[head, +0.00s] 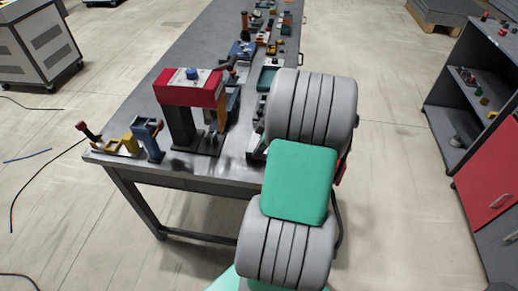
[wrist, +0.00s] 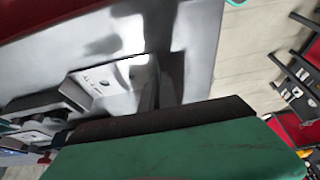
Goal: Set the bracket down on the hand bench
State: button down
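The hand bench is a long grey metal table (head: 195,50) running away from me in the head view; its grey top (wrist: 205,50) also fills much of the wrist view. A pale metal piece with holes (wrist: 118,78), which looks like the bracket, shows in the wrist view left of centre, beside a narrow upright part. I cannot tell whether it is held or rests on something. My gripper is hidden behind my arm in the head view. In the wrist view a green and dark part of mine covers the bottom, and the fingertips do not show clearly.
A red-topped press (head: 190,88) stands on the bench left of my arm. Yellow and blue fixtures (head: 140,138) stand at the near left corner. Several small parts line the right edge. A shelf with a red door (head: 490,165) stands at right. The bench's far left is clear.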

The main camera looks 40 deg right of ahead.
jog(key=c, duration=2.1)
grip_release()
jog(key=shift+f, duration=0.2)
jog(key=o, duration=0.5)
jog(key=shift+c, duration=0.2)
jog(key=shift+r, duration=0.15)
